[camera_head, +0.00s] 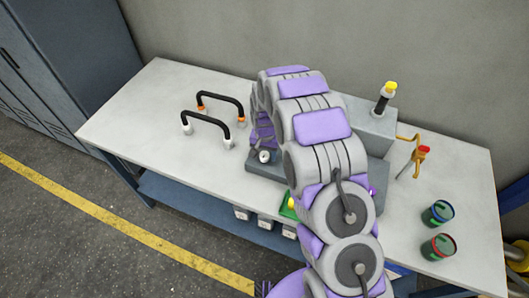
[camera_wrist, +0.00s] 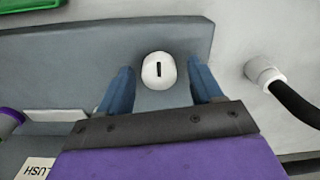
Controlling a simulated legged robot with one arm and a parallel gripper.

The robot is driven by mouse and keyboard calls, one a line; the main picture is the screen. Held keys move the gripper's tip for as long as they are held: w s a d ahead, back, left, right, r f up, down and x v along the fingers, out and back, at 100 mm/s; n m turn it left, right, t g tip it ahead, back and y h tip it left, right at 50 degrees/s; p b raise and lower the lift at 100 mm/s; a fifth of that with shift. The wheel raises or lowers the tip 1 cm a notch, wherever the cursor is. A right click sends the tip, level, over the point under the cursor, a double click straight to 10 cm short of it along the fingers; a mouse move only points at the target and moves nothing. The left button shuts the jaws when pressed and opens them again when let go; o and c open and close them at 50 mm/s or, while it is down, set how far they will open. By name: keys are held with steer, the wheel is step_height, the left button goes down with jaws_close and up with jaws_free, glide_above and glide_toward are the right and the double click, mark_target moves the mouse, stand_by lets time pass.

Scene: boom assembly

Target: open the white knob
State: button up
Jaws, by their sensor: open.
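The white knob (camera_wrist: 159,71) is round with a dark slot and sits on a grey panel (camera_wrist: 60,55) in the wrist view. My gripper (camera_wrist: 160,80) is open, with a blue finger on each side of the knob and a visible gap to it on both sides. I cannot tell whether the fingertips reach past the knob's face. In the head view the knob (camera_head: 264,156) shows at the left end of the grey block (camera_head: 253,170). My arm hides much of the block, and my gripper is hidden there.
Two black handles, one with white ends (camera_head: 207,118) and one with orange ends (camera_head: 222,98), stand left of the block. A yellow-topped lever (camera_head: 385,95), a red-topped valve (camera_head: 422,153) and two cans (camera_head: 438,213) are at the right. The white table (camera_head: 135,110) is clear at far left.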

steer(key=shift+c, duration=0.4)
steer(key=c, duration=1)
steer(key=shift+r, duration=0.1)
steer(key=n, duration=0.3)
steer(key=shift+w+n+p, duration=0.1)
steer(key=shift+n+p, duration=0.2)
steer(key=shift+p, duration=0.05)
steer(key=shift+n, duration=2)
steer(key=shift+w, duration=0.1)
steer(key=o, duration=1.1)
